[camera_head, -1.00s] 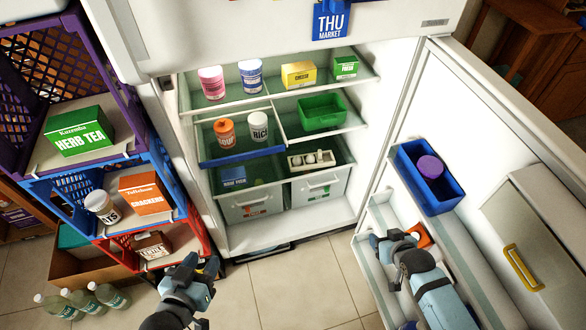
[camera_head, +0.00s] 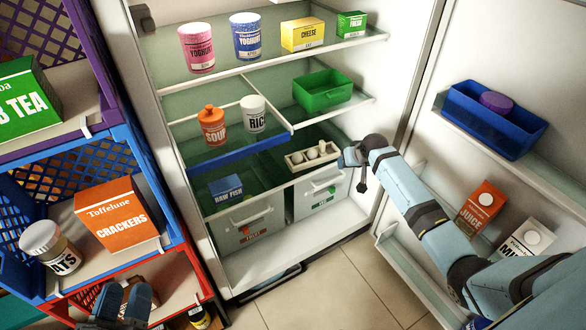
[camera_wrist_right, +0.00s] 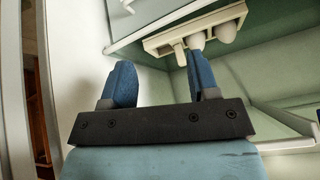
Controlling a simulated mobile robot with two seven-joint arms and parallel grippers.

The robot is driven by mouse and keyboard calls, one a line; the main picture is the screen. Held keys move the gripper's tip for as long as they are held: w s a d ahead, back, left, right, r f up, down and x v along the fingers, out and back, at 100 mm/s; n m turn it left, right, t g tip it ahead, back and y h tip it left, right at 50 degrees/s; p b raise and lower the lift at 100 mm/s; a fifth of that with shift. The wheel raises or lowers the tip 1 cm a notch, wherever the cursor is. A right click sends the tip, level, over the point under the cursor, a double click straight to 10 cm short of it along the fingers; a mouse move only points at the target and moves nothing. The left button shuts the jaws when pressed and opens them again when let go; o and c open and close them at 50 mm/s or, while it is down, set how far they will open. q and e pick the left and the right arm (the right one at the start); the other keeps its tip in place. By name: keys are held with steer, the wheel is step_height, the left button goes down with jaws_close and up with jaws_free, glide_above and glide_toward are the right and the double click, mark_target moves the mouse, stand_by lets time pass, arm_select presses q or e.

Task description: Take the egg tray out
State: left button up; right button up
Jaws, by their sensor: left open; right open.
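The egg tray (camera_head: 314,165) is a small cream carton holding several pale eggs. It sits on the fridge's lower glass shelf, above the right drawer. In the right wrist view, the egg tray (camera_wrist_right: 155,43) lies beyond the fingertips, at the top. My right gripper (camera_head: 353,165) is just right of the tray in the head view. In the wrist view, the right gripper (camera_wrist_right: 160,78) has its two blue fingers apart with nothing between them. My left gripper (camera_head: 122,302) is open and empty at the lower left, in front of the red crate.
A green bin (camera_head: 323,95) stands on the shelf above the tray. A raw fish box (camera_head: 226,190) lies to its left. The open fridge door (camera_head: 440,150) with a blue bin (camera_head: 490,130) is on the right. Stacked crates (camera_head: 135,150) stand left.

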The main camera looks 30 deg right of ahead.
steer(key=w, duration=0.2)
steer(key=b, duration=0.6)
glide_toward(323, 144)
steer(key=x, duration=0.4)
steer(key=shift+w+d, duration=0.1)
steer(key=shift+d, duration=0.1)
steer(key=b+x, duration=0.3)
steer(key=x, duration=0.1)
steer(key=shift+a+f, duration=0.1)
steer(key=shift+f, duration=0.3)
steer(key=shift+w+f, duration=0.1)
steer(key=shift+w, duration=0.1)
arm_select(q)
step_height(323, 144, down, 9)
steer(key=m+g, duration=0.1)
steer(key=g, duration=0.2)
steer(key=shift+w+m, duration=0.4)
arm_select(e)
steer(key=shift+c, duration=0.5)
